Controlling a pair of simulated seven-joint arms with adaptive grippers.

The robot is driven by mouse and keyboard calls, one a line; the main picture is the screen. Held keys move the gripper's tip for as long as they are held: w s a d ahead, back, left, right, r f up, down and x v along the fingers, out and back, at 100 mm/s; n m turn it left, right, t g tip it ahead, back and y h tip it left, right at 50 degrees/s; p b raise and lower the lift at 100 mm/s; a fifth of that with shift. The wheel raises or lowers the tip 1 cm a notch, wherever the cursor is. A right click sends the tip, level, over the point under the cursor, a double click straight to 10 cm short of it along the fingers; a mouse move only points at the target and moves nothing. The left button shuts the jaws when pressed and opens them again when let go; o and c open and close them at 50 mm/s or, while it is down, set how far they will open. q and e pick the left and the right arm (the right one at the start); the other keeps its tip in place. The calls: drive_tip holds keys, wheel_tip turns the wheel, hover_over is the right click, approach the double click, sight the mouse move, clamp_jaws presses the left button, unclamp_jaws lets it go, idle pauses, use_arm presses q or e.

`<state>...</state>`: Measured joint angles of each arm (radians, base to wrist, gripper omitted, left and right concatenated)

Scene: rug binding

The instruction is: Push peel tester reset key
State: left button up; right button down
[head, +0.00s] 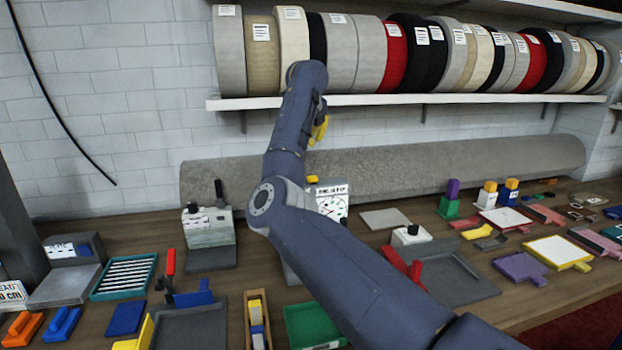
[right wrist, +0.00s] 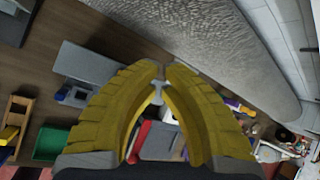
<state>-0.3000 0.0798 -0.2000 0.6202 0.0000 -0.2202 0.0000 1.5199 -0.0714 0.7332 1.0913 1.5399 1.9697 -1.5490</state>
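A white-faced device with a dial (head: 331,204), probably the peel tester, stands behind my right arm, which hides much of it. A small yellow piece (head: 312,179) shows at its top left; I cannot tell whether it is the reset key. My right gripper (head: 320,130) is raised above and behind the device, in front of the wall, apart from it. In the right wrist view its yellow fingers (right wrist: 162,68) have their tips almost together, with a narrow gap and nothing clearly held. My left gripper is not in view.
A rolled grey rug (head: 430,168) lies along the back of the bench, below a shelf of binding rolls (head: 340,50). A device with a black lever (head: 208,226) stands left. A green tray (head: 312,325), wooden box (head: 257,320) and coloured tools crowd the front.

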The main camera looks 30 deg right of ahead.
drive_tip(key=shift+f, duration=0.1)
drive_tip(key=shift+f, duration=4.3)
drive_tip(key=shift+f, duration=1)
drive_tip(key=shift+r, duration=1)
drive_tip(key=shift+r, duration=0.15)
drive_tip(key=shift+r, duration=2.35)
